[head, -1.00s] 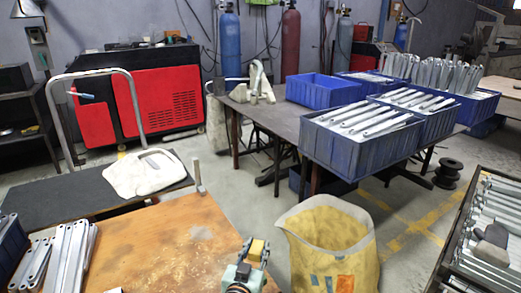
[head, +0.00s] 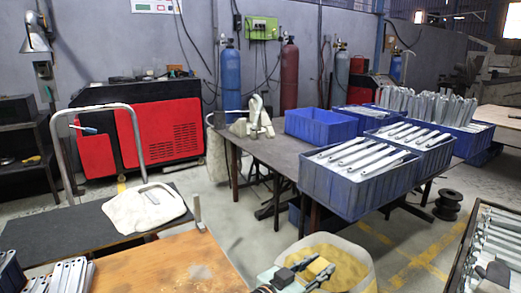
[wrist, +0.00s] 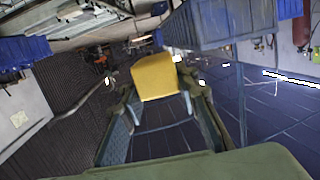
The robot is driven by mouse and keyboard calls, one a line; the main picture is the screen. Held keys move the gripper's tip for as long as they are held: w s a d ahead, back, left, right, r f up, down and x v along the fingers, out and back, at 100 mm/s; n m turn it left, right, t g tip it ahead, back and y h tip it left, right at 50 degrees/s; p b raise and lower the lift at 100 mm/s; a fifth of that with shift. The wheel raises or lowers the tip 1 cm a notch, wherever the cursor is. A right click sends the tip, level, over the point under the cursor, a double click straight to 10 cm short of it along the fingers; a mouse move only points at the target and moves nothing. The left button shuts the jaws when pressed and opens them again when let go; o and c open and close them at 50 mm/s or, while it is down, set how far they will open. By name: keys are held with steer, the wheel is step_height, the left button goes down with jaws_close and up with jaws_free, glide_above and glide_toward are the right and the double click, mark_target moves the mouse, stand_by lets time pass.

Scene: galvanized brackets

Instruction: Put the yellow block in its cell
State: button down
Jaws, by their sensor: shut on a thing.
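The yellow block (head: 318,265) is held between the fingertips of my gripper (head: 308,272) at the bottom of the head view. It also shows in the wrist view (wrist: 155,77), where my gripper's (wrist: 163,92) two fingers are shut on its sides. The block is in the air, in front of the yellow sack in the head view. I cannot make out its cell in either view.
A wooden-topped table (head: 150,265) is at the lower left, with metal brackets (head: 62,277) on it. An open yellow sack (head: 345,258) stands behind my gripper. Blue bins (head: 350,190) of brackets stand on the dark table (head: 262,150). A bracket crate (head: 468,240) is at the right.

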mark_target(322, 264)
steer(key=shift+n+t+y, duration=0.8)
steer(key=shift+n, duration=0.1)
steer(key=r+p, duration=0.2)
steer(key=p, duration=0.1)
steer(key=r+p, duration=0.3)
steer(key=p, duration=0.1)
steer(key=d+r+p, duration=0.1)
steer(key=r+p, duration=0.2)
steer(key=shift+w+r, duration=0.15)
steer(key=shift+r, duration=0.1)
step_height(322, 264, up, 8)
steer(key=s+a+n+t+y+p, duration=0.1)
steer(key=a+n+y+p, duration=0.1)
steer(key=p, duration=0.8)
steer(key=shift+a+t+y, duration=0.15)
steer(key=shift+t+y, duration=0.15)
steer(key=shift+t, duration=0.1)
steer(key=a+f+n+t+y+b, duration=0.2)
steer(key=a+f+n+y+b, duration=0.6)
steer(key=a+f+b, duration=1.05)
steer(key=s+a+f+n+g+y+b, duration=0.1)
steer(key=s+a+f+n+y+b, duration=0.1)
steer(key=a+f, duration=0.8)
steer(key=s+a+f+n+g+y+b, duration=0.1)
steer(key=s+a+f+y+b, duration=0.4)
steer(key=a+f, duration=0.5)
step_height(322, 264, down, 3)
steer(key=shift+s+a+f+n+y+b, duration=0.2)
steer(key=shift+s+a+n+y+b, duration=0.15)
steer(key=shift+s+n+y, duration=0.45)
